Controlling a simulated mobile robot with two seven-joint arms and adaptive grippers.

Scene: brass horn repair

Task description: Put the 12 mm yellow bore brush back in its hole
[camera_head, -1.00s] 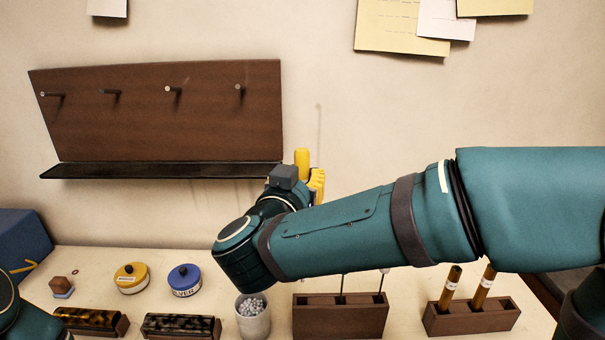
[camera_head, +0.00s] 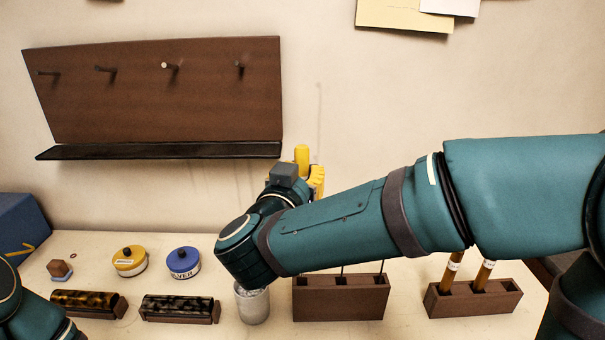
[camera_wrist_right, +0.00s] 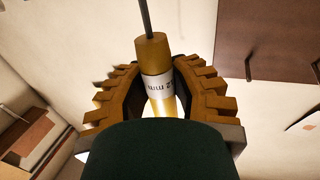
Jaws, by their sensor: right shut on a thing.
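My right gripper (camera_wrist_right: 158,78) is shut on a bore brush (camera_wrist_right: 155,55). Its yellow-brown handle has a white label whose "mm" shows upside down; the number is not clear. A thin dark rod runs from the handle to the top of the right wrist view. In the head view the gripper (camera_head: 310,180) is mostly hidden behind my wrist, above the table near the wall. A brown block (camera_head: 470,303) at the right holds two upright labelled yellow-brown handles (camera_head: 482,272); its right-hand slot looks empty. My left gripper is out of view.
Another brown block (camera_head: 340,303) holding thin rods and a cup (camera_head: 252,307) stand beneath my right arm. Yellow (camera_head: 130,261) and blue (camera_head: 183,262) tins and two dark patterned rolls (camera_head: 178,308) lie to the left. A pegboard (camera_head: 155,95) hangs behind.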

